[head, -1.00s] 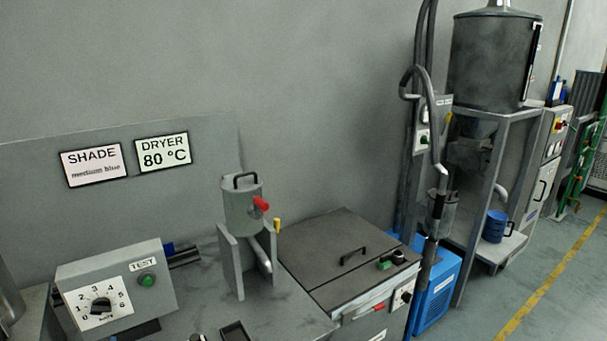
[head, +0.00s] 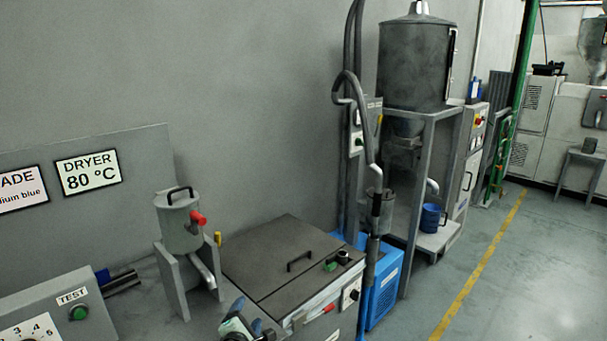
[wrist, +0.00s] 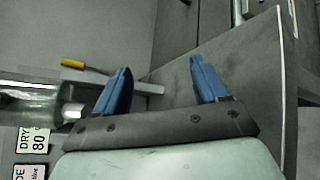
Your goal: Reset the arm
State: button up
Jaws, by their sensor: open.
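My gripper (head: 254,318) shows at the bottom of the head view, low beside the grey bench and in front of the lidded grey box (head: 280,262). Its two blue fingers also show in the wrist view (wrist: 162,76), spread apart with nothing between them. In the wrist view a grey surface lies beyond the fingertips, and a yellow-handled part (wrist: 84,66) is beyond and left of the left finger. The rest of my arm is out of the head view.
A grey canister with a red knob (head: 178,222) stands in a bracket on the bench. A control box with a green TEST button (head: 79,312) is at the lower left. A blue unit (head: 384,285) and a hopper frame stand at right; open floor lies beyond.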

jog(key=w+d+f+m+g+h, duration=0.2)
jog(key=d+f+m, duration=0.1)
jog(key=d, duration=0.5)
jog(key=w+d+f+m+g+h, duration=0.1)
jog(key=w+d+f+m+h, duration=0.15)
jog(key=d, duration=0.65)
jog(key=s+d+f+m+g+h, duration=0.1)
jog(key=s+d+f+m+g, duration=0.3)
jog(key=f, duration=0.5)
jog(key=s+d+f+m+g, duration=0.2)
jog(key=s+d+f, duration=0.3)
jog(key=f, duration=0.4)
jog(key=s+d+f+m+g, duration=0.35)
jog(key=s+d+f, duration=0.25)
jog(key=f, duration=0.2)
jog(key=s+f+m+g+y, duration=0.3)
jog(key=s+f, duration=0.4)
jog(key=s, duration=0.6)
jog(key=s+f+m+g+y, duration=0.3)
jog(key=s+f+m+g, duration=0.2)
jog(key=s, duration=0.8)
jog(key=shift+s+d+f+m+g, duration=0.15)
jog(key=shift+s+f+m+g, duration=0.25)
jog(key=shift+f+g, duration=0.55)
